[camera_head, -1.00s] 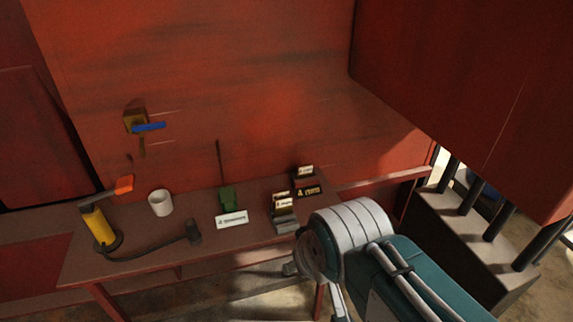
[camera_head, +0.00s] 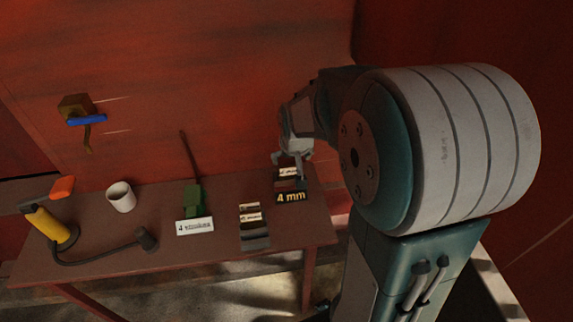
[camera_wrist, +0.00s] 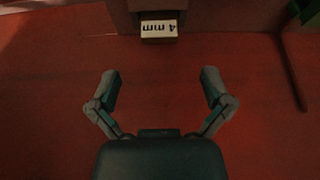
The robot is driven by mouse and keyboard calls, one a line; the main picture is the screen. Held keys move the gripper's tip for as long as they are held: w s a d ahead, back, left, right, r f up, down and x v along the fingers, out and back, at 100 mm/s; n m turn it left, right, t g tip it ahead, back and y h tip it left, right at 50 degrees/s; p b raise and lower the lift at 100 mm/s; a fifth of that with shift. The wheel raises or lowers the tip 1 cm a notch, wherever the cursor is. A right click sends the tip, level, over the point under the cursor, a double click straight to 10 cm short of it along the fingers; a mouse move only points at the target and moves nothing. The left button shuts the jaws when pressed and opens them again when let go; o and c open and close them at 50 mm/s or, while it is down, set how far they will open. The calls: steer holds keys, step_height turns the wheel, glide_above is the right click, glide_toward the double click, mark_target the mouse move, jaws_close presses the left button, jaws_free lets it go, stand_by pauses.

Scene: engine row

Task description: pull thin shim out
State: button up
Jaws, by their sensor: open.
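A dark holder (camera_head: 285,184) with a "4 mm" label (camera_head: 291,197) and a pale strip sits at the table's back right. The wrist view shows a pale "4 mm" plate (camera_wrist: 159,29) upside down at the top centre. A second dark holder (camera_head: 254,233) with small pale labels stands to its left; its text is too small to read. I cannot tell which piece is the thin shim. My gripper (camera_head: 291,157) is just above and behind the "4 mm" holder. Its two fingers (camera_wrist: 160,88) are spread wide, with nothing between them, apart from the plate.
A red wall (camera_head: 230,80) stands close behind.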

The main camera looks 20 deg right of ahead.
mark_target(287, 171)
steer(key=x, duration=0.2)
steer(key=d+x, duration=0.1)
steer(key=x, duration=0.4)
steer(key=shift+w+d, duration=0.1)
steer(key=shift+d, duration=0.2)
steer(key=shift+w+d+f, duration=0.1)
steer(key=shift+f, duration=0.15)
steer(key=f, duration=0.1)
steer(key=w+a+f, duration=0.2)
steer(key=shift+f, duration=0.3)
steer(key=shift+w+d+f, duration=0.1)
steer(key=shift+f, duration=0.1)
steer(key=shift+d, duration=0.75)
steer(key=shift+c, duration=0.9)
steer(key=c, duration=0.5)
steer(key=shift+a, duration=0.15)
steer(key=c, duration=0.3)
steer(key=shift+a, duration=0.4)
step_height(287, 171, up, 10)
steer(key=shift+d, duration=0.2)
